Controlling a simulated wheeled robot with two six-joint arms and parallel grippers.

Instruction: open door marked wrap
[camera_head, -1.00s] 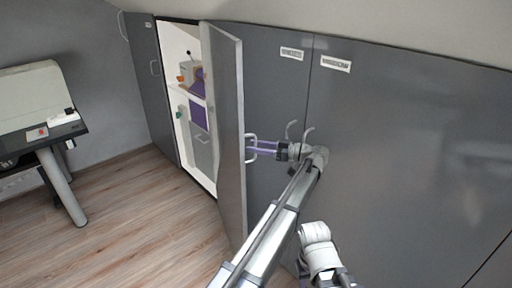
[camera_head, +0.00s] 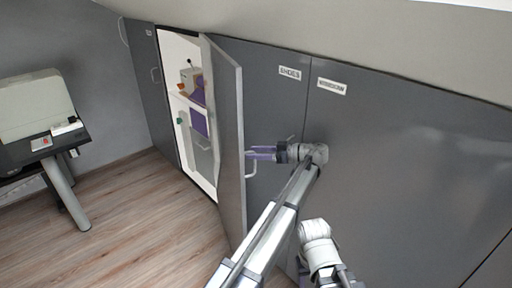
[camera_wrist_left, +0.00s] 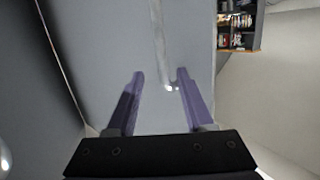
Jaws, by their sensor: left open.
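A grey cupboard door (camera_head: 228,120) stands swung open towards me; no "wrap" marking can be read on it. Its pale bar handle (camera_head: 251,167) is on the face turned to the right. My left gripper (camera_head: 250,153), with purple fingers, is open beside this face, close to the upper part of the handle. In the left wrist view the handle (camera_wrist_left: 160,40) ends between and just beyond the open fingertips (camera_wrist_left: 160,76), which do not grip it. Whether they touch the door is unclear. My right gripper is not seen.
The open cupboard shows white shelves (camera_head: 196,104) with a purple item (camera_head: 199,122). Closed grey doors with labels, one reading like "SHOES" (camera_head: 290,73), run to the right. The wooden floor (camera_head: 130,215) before the cupboard is clear.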

